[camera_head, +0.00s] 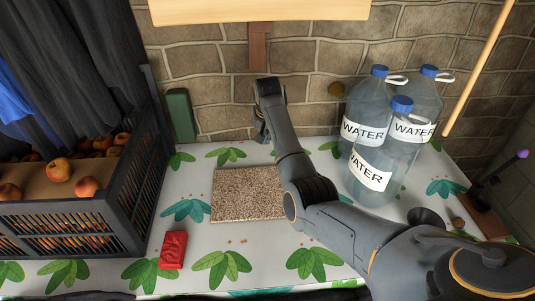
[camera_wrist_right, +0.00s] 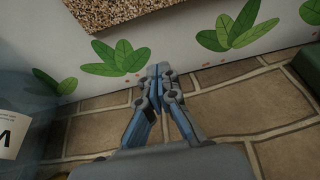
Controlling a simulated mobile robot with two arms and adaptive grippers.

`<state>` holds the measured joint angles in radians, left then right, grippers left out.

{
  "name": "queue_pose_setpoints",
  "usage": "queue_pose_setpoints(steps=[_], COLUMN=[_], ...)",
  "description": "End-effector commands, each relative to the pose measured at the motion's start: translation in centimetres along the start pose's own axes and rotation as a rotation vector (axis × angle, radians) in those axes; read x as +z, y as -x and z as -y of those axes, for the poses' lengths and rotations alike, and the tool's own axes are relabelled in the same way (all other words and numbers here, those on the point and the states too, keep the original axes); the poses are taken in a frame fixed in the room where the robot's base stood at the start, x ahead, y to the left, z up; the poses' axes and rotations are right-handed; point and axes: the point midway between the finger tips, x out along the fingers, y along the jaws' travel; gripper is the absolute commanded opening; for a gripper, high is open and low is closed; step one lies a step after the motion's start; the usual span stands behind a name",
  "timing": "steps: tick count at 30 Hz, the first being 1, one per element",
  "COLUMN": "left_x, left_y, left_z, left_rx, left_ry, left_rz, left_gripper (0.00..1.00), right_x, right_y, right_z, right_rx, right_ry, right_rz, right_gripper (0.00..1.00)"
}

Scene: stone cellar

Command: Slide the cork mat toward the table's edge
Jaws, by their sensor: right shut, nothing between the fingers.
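The cork mat (camera_head: 247,194) is a speckled brown rectangle lying flat near the middle of the table. Its far side shows at the top of the right wrist view (camera_wrist_right: 140,12). My right gripper (camera_head: 262,134) is beyond the mat's far side, by the table's back edge and the stone wall. In the wrist view its fingers (camera_wrist_right: 158,76) are shut and empty, with a strip of tablecloth between them and the mat. The table (camera_head: 200,265) has a white cloth with green leaves. My left gripper is not in view.
Several large water bottles (camera_head: 372,175) stand right of the mat, close to my right arm. A black crate of fruit (camera_head: 75,228) stands at the left. A small red packet (camera_head: 173,250) lies front left of the mat. A green object (camera_head: 181,115) stands by the wall.

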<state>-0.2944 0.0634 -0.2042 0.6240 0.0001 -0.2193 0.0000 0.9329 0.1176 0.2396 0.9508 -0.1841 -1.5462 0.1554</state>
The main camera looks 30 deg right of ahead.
Motion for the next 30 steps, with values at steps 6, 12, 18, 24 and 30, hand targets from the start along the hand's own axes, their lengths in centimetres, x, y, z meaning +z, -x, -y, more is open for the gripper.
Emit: queue_pose_setpoints(steps=[6,12,18,24,30], left_x=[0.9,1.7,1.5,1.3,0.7], left_y=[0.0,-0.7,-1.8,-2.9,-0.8], left_z=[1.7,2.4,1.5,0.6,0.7], left_rx=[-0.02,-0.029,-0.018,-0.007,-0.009], left_ry=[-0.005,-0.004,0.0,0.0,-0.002], left_rz=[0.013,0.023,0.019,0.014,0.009], left_gripper=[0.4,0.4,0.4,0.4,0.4], right_x=[0.1,0.1,0.1,0.1,1.1], right_y=[-2.5,-5.9,-8.4,-10.1,-9.1], right_z=[0.1,0.1,0.1,0.1,0.2], right_rx=[0.003,0.001,0.001,0.0,0.0], right_ry=[-0.004,-0.003,-0.004,-0.003,-0.002], right_rz=[0.008,0.006,0.004,0.004,0.002], right_gripper=[0.0,0.0,0.0,0.0,0.0])
